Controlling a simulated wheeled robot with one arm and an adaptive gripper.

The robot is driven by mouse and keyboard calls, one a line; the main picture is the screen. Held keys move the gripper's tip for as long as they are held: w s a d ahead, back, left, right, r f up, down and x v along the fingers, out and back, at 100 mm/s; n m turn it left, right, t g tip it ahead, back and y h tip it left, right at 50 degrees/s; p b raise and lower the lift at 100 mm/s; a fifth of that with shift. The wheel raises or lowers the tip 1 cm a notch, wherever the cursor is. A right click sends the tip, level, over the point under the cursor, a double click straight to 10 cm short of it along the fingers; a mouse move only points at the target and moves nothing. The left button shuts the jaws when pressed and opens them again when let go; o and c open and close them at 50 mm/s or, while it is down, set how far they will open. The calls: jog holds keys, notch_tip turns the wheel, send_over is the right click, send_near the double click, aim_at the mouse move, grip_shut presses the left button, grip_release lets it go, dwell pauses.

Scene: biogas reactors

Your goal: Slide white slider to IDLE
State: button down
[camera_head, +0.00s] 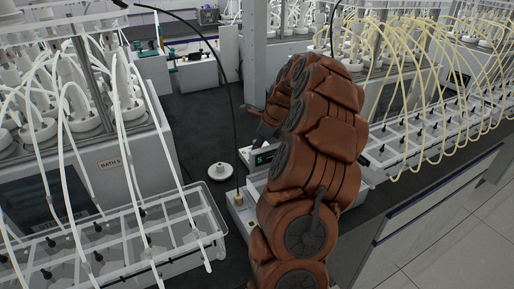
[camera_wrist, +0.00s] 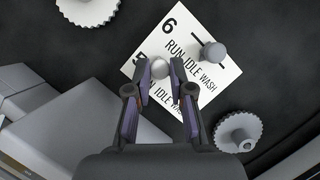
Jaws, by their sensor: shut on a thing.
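In the wrist view a white label plate (camera_wrist: 228,76) carries rows 5 and 6, each marked RUN, IDLE and WASH. A pale round knob, the white slider (camera_wrist: 160,67), stands on row 5, toward its RUN end. My gripper (camera_wrist: 161,76) has its two fingers at either side of this knob, closed on it. The fingers hide part of row 5's lettering and its slot. A grey knob (camera_wrist: 212,53) sits about mid-slot on row 6, apart from my gripper. In the head view my brown arm hides most of the panel and the slider.
A white notched disc (camera_head: 220,171) lies on the dark bench, left of a small display (camera_head: 264,158). Notched discs also show in the wrist view, one at lower right (camera_wrist: 238,132). Reactor baths with tubes stand left (camera_head: 110,160) and right (camera_head: 420,135).

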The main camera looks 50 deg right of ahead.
dwell(0.4)
jog(key=shift+s+d, duration=0.25)
jog(key=shift+d, duration=0.5)
jog(key=shift+s+d, duration=0.25)
jog(key=shift+d, duration=0.45)
jog(key=c, duration=1)
grip_release()
jog(key=v, duration=1.2)
jog(key=shift+w, duration=0.1)
